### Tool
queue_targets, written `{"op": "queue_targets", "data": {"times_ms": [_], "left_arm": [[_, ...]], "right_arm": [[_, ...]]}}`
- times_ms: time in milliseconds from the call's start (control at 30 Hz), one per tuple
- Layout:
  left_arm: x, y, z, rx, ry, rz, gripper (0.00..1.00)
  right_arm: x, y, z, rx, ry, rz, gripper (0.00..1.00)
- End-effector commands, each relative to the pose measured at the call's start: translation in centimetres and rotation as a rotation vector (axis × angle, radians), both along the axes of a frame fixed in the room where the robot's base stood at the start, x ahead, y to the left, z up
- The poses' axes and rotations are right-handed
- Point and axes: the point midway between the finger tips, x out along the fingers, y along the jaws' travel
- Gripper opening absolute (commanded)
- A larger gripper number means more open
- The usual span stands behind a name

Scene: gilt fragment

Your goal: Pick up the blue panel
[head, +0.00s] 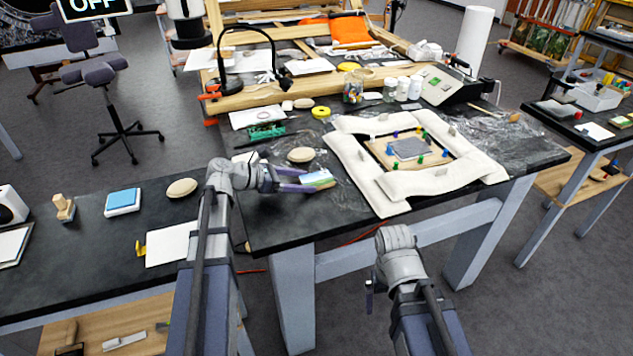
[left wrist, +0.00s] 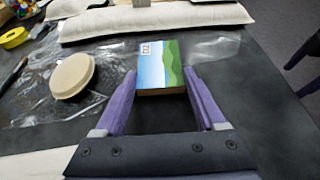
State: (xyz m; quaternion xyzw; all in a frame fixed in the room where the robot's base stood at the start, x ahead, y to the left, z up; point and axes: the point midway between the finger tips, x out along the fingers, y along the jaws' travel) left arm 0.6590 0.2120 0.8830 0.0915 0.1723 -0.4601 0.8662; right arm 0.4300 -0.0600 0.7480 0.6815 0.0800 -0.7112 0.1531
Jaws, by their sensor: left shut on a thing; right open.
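A small painted panel (head: 316,178) with a light blue sky, a green hill and a wooden edge is at the front left of the dark worktable. My left gripper (head: 306,183) is shut on it. A blue-topped block with a white rim (head: 122,202) lies on the left bench. My right gripper (head: 369,292) is open, low in front of the table and partly hidden by its wrist.
A beige oval pad (head: 301,155) lies just behind the panel, also in the left wrist view (left wrist: 73,75). White padded cushions (head: 440,182) surround a board with coloured pegs (head: 410,149) to the right. Plastic film covers part of the table.

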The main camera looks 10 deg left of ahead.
Motion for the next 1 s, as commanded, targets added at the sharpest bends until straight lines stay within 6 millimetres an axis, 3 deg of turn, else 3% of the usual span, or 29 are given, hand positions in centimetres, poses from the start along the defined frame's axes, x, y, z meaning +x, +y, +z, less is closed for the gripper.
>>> {"op": "queue_targets", "data": {"times_ms": [67,433,767,1000], "left_arm": [[0.0,0.0,0.0,0.0,0.0,0.0,0.58],[0.0,0.0,0.0,0.0,0.0,0.0,0.17],[0.0,0.0,0.3,0.0,0.0,0.0,0.16],[0.0,0.0,2.2,0.0,0.0,0.0,0.16]], "right_arm": [[0.0,0.0,0.0,0.0,0.0,0.0,1.0],[0.0,0.0,0.0,0.0,0.0,0.0,1.0],[0.0,0.0,0.3,0.0,0.0,0.0,1.0],[0.0,0.0,2.2,0.0,0.0,0.0,1.0]]}}
